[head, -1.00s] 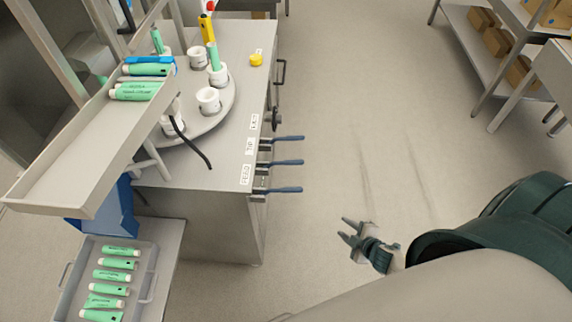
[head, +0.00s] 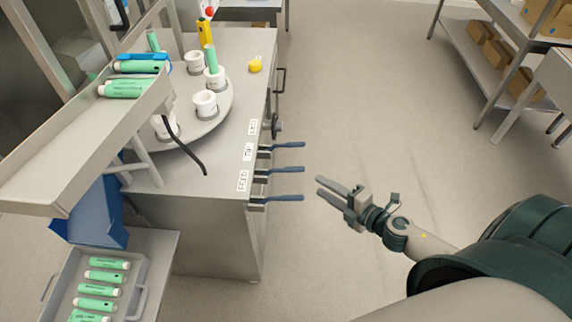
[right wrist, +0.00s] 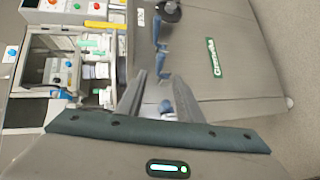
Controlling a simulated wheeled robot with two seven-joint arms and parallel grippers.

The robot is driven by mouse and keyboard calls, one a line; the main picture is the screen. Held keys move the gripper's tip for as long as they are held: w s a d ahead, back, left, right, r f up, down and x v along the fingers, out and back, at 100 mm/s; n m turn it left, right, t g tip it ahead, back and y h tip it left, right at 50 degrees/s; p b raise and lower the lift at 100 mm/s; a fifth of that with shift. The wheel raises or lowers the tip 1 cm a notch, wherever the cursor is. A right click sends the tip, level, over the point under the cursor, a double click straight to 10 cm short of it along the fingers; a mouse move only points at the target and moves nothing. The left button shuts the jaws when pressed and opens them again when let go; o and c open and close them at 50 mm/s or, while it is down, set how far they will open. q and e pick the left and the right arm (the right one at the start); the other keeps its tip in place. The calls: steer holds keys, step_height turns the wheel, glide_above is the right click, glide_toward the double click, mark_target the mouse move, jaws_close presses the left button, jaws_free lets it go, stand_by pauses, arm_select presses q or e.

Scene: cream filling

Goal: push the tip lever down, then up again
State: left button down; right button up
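Three blue-handled levers stick out from the side of the grey machine, beside small labels. The tip lever (head: 284,170) is the middle one, by the TIP label (head: 249,152); its handle points right, about level with the others. The feed lever (head: 284,198) is below it in the head view, and the third lever (head: 287,145) above. My right gripper (head: 321,186) is open and empty, just right of the lever ends and apart from them. In the right wrist view its fingers (right wrist: 158,76) frame blue lever handles; which is which is unclear. My left gripper is not in view.
The machine top (head: 228,125) carries a round turntable with white holders and green tubes. A tray (head: 70,165) of tubes overhangs at left, with a crate (head: 145,270) of tubes below. Floor right of the levers is clear; a shelf (head: 465,50) stands far right.

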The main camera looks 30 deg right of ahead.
steer(key=shift+w, duration=0.1)
steer(key=p+x, duration=0.2)
steer(key=x, duration=1.5)
steer(key=shift+p, duration=0.3)
steer(key=shift+w+f, duration=0.1)
steer(key=shift+c, duration=0.6)
jaws_close()
